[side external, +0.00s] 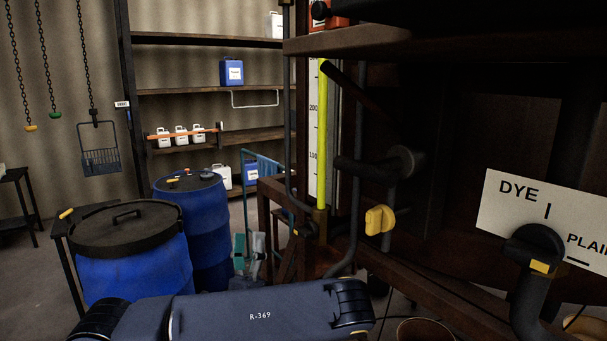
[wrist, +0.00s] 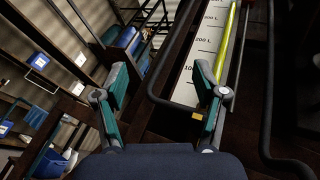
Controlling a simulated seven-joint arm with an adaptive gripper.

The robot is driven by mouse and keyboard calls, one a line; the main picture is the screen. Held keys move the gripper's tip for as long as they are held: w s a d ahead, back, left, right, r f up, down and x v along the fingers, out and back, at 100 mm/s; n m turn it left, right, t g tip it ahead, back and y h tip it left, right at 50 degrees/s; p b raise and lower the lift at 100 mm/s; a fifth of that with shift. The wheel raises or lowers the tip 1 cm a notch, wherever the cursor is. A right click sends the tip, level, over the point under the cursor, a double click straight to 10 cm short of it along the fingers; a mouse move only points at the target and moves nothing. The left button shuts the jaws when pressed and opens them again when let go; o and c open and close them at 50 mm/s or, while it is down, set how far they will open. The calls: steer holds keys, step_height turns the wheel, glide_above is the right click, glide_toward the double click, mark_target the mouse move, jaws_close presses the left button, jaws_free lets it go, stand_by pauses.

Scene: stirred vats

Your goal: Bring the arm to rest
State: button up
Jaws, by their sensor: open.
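My gripper (wrist: 162,88) is open and empty in the wrist view, its two teal-padded fingers spread wide apart. In the side external view its fingertips (side external: 249,246) show just above my arm. My arm link marked R-369 lies across the bottom of that view. In the wrist view the right finger overlaps the lower end of a white scale (wrist: 205,52) in the picture. I cannot tell the distance between them. The scale also shows in the side external view (side external: 313,135), beside a yellow-green tube (side external: 322,130). Nothing is held.
A dark frame holds a yellow valve handle (side external: 380,219) and a black selector (side external: 535,248) on a DYE/PLAIN plate (side external: 510,208). Blue drums (side external: 125,265) stand left of my gripper. Shelves (side external: 205,90) with jugs line the back. A wire basket (side external: 99,160) hangs left.

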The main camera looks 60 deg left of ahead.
steer(key=s+a+r+n+g+h, duration=0.2)
steer(key=s+n+g, duration=0.3)
steer(key=n+g, duration=0.75)
steer(key=s+a+r+n+g+h, duration=0.25)
steer(key=s+n+g, duration=0.25)
steer(key=n+g, duration=0.8)
steer(key=s+d+f+h, duration=0.25)
steer(key=s+h, duration=0.35)
steer(key=h, duration=0.5)
steer(key=w+d+r+m+t+h, duration=0.1)
steer(key=w+d+m+t+h, duration=0.3)
steer(key=d+t, duration=0.3)
steer(key=w+d+r+m+t+h, duration=0.1)
steer(key=w+d+m+t+h, duration=0.3)
steer(key=d+m+t, duration=0.2)
steer(key=shift+w+d+r+t+h, duration=0.2)
steer(key=shift+w+d+t+h, duration=0.3)
steer(key=shift+d, duration=0.85)
steer(key=shift+s, duration=0.1)
